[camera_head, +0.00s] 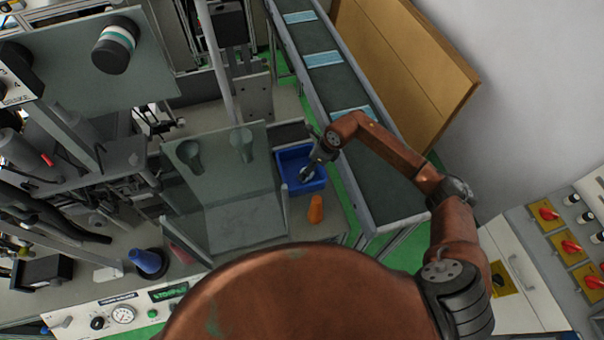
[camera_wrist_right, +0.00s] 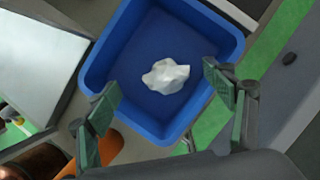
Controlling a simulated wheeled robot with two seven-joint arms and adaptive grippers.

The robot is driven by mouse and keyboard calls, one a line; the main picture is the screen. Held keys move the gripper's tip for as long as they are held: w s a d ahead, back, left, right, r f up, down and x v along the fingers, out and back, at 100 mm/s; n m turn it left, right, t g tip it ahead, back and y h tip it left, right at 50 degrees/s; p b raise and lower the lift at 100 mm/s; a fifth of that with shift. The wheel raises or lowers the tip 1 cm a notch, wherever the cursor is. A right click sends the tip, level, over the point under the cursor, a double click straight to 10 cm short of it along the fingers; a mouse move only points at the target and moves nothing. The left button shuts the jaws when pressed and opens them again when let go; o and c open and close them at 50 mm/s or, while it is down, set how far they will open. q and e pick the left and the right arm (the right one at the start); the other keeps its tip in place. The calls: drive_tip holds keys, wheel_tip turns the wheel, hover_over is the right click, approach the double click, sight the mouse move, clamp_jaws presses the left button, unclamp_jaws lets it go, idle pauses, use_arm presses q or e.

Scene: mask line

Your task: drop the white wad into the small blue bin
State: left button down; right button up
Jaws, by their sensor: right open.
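The small blue bin (camera_head: 292,159) stands right of the clear panels in the head view, beside the conveyor. In the right wrist view the blue bin (camera_wrist_right: 98,72) is seen from above. The white wad (camera_wrist_right: 166,77) is crumpled and shows inside the bin's outline, away from its walls. My right gripper (camera_head: 306,176) is over the bin in the head view. In the right wrist view my right gripper (camera_wrist_right: 163,92) has its fingers wide apart, with nothing between the pads. I cannot tell whether the wad rests on the bin floor. My left gripper is not in view.
An orange cone (camera_head: 316,209) stands just in front of the bin. The conveyor (camera_head: 345,82) with blue masks runs along the right. Clear panels (camera_head: 225,190) stand left of the bin.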

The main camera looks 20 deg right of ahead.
drive_tip(key=v, duration=1.2)
idle(0.4)
